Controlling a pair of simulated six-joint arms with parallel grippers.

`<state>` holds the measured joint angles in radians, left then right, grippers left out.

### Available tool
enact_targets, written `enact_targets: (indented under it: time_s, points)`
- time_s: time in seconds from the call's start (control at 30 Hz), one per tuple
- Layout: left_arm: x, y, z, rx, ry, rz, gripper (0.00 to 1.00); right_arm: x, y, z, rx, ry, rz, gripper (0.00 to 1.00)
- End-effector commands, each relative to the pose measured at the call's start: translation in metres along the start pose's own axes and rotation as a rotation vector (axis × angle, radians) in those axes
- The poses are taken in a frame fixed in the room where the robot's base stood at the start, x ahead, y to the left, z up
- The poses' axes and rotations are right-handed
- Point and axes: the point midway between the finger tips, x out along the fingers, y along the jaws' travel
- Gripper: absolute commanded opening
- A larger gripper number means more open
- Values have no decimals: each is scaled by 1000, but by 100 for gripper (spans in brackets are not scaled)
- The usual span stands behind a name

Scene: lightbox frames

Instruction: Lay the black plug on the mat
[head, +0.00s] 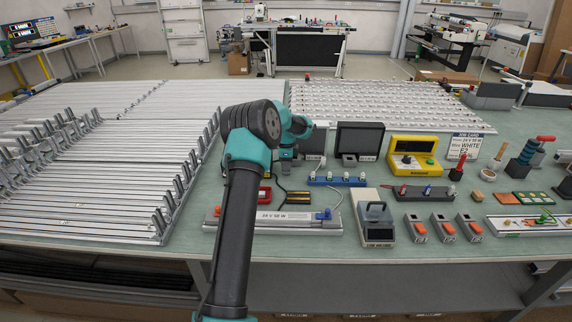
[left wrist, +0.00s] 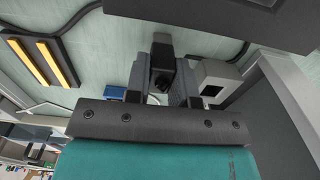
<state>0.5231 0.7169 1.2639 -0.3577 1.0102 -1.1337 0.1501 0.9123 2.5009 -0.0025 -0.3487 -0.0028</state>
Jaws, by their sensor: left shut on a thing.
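My left gripper (head: 287,155) is over the bench among the small fixtures, left of a dark square panel. In the left wrist view its two grey fingers (left wrist: 161,85) are shut on a small black plug (left wrist: 162,62) held between them. In the head view the plug is hidden or too small to make out. A black piece with yellow bars (head: 298,197) lies on the bench below the gripper. It also shows in the left wrist view (left wrist: 40,60). I cannot tell for certain which surface is the mat. My right gripper is not in view.
The dark square panel (head: 360,139) and a small grey socket block (head: 350,160) stand to the right. The socket block appears close beside the fingers in the left wrist view (left wrist: 213,84). A blue rail (head: 337,181) and a long light fixture (head: 275,219) lie nearer. Silver rails fill the left.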

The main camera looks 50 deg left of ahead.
Motion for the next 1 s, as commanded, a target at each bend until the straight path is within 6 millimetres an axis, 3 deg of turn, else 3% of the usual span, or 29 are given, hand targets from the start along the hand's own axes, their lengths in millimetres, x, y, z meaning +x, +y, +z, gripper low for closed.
enact_targets:
  time_s: [0.3,0.33,0.57,1.0]
  points:
    - [3,0,0,0,0,0,0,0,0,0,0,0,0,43]
    - [3,0,0,0,0,0,25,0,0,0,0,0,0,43]
    - [2,0,0,0,0,0,47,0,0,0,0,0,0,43]
    - [-7,0,0,0,0,-1,48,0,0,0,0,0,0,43]
